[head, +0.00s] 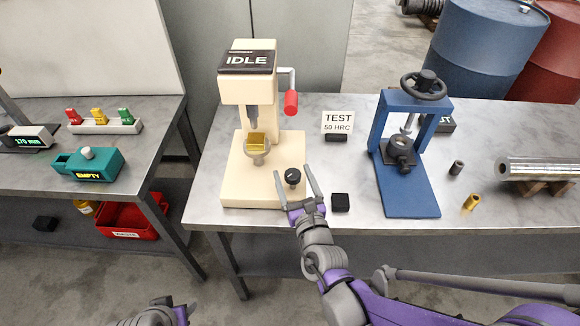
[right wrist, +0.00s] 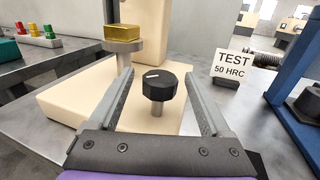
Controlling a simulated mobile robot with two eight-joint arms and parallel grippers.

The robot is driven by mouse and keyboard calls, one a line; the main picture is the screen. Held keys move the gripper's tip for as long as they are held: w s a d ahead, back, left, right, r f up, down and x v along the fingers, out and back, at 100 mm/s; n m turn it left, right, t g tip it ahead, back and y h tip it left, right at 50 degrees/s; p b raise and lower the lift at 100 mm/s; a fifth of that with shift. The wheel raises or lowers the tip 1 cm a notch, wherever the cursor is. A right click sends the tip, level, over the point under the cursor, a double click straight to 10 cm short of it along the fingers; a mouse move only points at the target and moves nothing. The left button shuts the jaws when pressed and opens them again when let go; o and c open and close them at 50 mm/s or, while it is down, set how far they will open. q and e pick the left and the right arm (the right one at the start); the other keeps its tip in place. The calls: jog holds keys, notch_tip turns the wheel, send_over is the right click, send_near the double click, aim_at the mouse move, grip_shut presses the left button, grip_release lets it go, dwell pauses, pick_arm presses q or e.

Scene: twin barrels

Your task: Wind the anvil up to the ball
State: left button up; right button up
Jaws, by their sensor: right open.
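The cream hardness tester (head: 235,185) stands on the grey bench with a sign reading IDLE (head: 247,61). Its round grey anvil (head: 257,152) carries a gold block (head: 256,139), below the tester's head with a visible gap. The ball is too small to make out. A black knob (head: 292,176) on a short grey stem rises from the front right of the base. My right gripper (head: 294,169) is open, with one finger on each side of the knob; the right wrist view shows the knob (right wrist: 160,86) between them, apart from both. My left gripper (head: 172,311) is partly visible at the bottom edge.
A red-handled lever (head: 291,102) is on the tester's right side. A TEST 50 HRC card (head: 337,123) and small black block (head: 340,202) are right of it. A blue press (head: 408,190) stands further right. A teal EMPTY box (head: 88,164) sits on the left bench.

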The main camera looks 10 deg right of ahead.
aim_at(295, 182)
jog(key=s, duration=0.7)
dwell(0.4)
